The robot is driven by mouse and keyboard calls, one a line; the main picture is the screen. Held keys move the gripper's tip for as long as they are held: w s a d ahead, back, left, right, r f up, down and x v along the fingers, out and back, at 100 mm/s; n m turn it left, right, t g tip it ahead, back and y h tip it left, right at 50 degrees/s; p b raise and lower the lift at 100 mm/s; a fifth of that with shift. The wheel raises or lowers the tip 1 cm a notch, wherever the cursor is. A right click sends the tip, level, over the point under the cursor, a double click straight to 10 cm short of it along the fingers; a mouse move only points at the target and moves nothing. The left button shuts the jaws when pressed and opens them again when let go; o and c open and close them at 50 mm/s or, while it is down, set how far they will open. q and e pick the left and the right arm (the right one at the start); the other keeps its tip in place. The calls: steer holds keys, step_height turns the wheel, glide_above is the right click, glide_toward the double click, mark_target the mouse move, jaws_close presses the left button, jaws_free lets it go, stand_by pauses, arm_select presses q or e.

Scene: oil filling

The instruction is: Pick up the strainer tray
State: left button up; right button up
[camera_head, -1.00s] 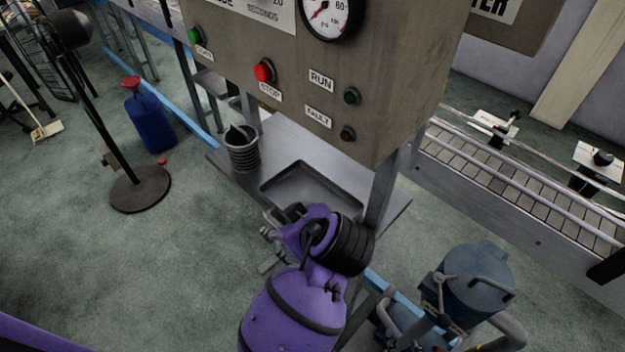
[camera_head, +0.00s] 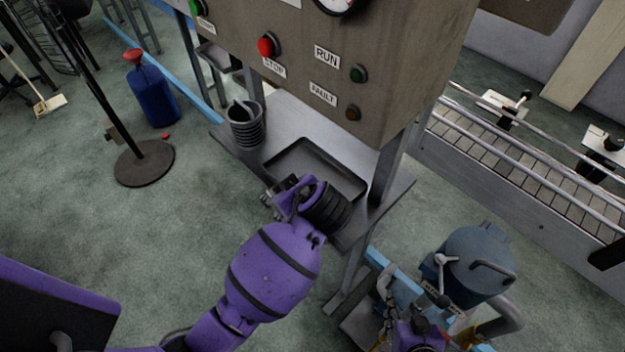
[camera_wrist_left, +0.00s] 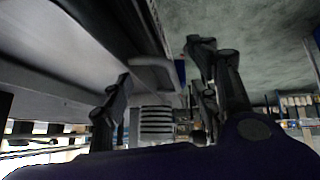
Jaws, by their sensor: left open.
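A dark rectangular tray (camera_head: 318,166), which I take to be the strainer tray, lies on the metal shelf under the control box in the head view.
A ribbed dark cup (camera_head: 245,128) stands on the shelf (camera_head: 290,125), left of the tray. The control box (camera_head: 350,60) hangs above, with a shelf leg (camera_head: 390,165) at right. A blue-grey canister (camera_head: 478,258) stands at lower right.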

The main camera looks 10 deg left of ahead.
arm_select(q)
steer(key=c, duration=0.5)
jaws_close()
arm_select(e)
steer(key=shift+s+d+f, duration=0.15)
steer(key=shift+s+f, duration=0.05)
steer(key=shift+s, duration=0.1)
